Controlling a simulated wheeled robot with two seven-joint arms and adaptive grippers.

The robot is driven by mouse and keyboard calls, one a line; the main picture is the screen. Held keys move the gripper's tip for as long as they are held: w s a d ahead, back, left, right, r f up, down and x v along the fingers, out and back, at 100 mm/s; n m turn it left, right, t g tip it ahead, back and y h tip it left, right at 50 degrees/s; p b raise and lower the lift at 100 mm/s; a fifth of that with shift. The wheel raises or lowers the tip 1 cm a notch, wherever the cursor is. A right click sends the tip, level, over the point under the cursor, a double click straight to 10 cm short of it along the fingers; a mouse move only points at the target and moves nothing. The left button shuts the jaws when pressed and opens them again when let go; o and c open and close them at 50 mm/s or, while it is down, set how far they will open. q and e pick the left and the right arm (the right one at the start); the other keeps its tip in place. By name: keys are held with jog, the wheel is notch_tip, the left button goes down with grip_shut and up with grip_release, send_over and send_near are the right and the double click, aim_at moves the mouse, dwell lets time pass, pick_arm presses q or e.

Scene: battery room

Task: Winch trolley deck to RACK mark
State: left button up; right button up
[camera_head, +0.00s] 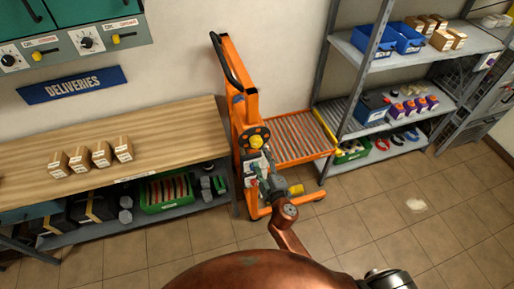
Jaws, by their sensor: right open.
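The orange trolley (242,80) stands upright between the workbench and the shelving rack. Its roller deck (290,137) extends right from the mast, toward the rack's middle shelf. A dark round winch wheel with an orange hub (255,138) is on the mast, with a small white panel (252,165) just below it. No RACK mark can be read at this size. My right gripper (263,174) is open in front of the mast, just below the wheel. It partly covers the panel; I cannot tell whether it touches anything. My left gripper is out of view.
The wooden workbench (150,108) with small cartons stands left. The tiled floor (370,220) right of the trolley is clear.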

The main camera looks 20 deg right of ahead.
aim_at(257, 145)
jog(key=w+m, duration=0.2)
jog(key=m, duration=0.1)
jog(key=w+m, duration=0.3)
jog(key=w+m+b, duration=0.1)
jog(key=w+m, duration=0.2)
jog(key=shift+w+d+t, duration=0.15)
jog(key=shift+d+t, duration=0.15)
jog(key=shift+r, duration=0.1)
jog(key=shift+c, duration=0.4)
jog(key=c, duration=1.1)
jog(key=n+b, duration=0.1)
jog(key=n, duration=0.4)
jog(key=shift+n, duration=0.3)
